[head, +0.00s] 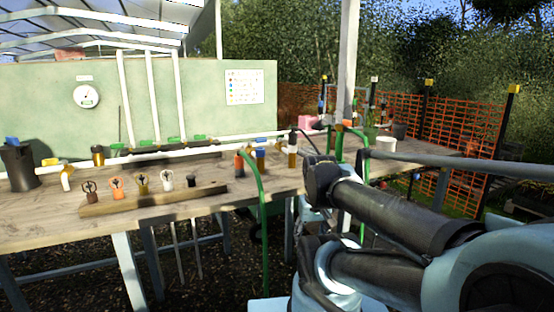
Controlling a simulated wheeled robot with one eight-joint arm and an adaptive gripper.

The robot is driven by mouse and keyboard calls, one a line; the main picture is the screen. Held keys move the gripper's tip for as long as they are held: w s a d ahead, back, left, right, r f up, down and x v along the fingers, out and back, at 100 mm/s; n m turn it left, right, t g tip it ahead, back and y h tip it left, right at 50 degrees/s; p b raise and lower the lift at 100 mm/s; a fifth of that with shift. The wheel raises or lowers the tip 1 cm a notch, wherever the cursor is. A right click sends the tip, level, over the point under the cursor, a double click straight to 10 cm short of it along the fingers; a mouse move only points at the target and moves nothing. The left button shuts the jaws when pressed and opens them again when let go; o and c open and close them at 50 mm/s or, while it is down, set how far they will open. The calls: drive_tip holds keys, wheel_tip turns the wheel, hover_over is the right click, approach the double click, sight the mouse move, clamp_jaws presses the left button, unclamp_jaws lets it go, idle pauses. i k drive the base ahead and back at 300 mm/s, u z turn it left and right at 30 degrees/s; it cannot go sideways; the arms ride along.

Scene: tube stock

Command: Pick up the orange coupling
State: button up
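The orange coupling (117,187) stands upright on the wooden strip along the front of the workbench, at the left of the head view. It is small, with an open ring-like top. A dark brown piece (91,190) stands to its left and a yellow-brown one (142,184) to its right, both of similar shape. My arm comes in from the right and lies well to the right of the coupling. I cannot make out my gripper's fingers in this view. Nothing touches the coupling that I can see.
A white piece (167,179) and a dark piece (192,181) share the wooden strip (150,201). A long white pipe (190,150) runs behind them. A green hose (259,180) arches over the bench's front edge. A black jug (18,166) stands far left.

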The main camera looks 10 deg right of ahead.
sight(239, 159)
drive_tip(key=u, duration=0.4)
drive_tip(key=k, duration=0.95)
drive_tip(key=z, duration=0.35)
drive_tip(key=i, duration=0.5)
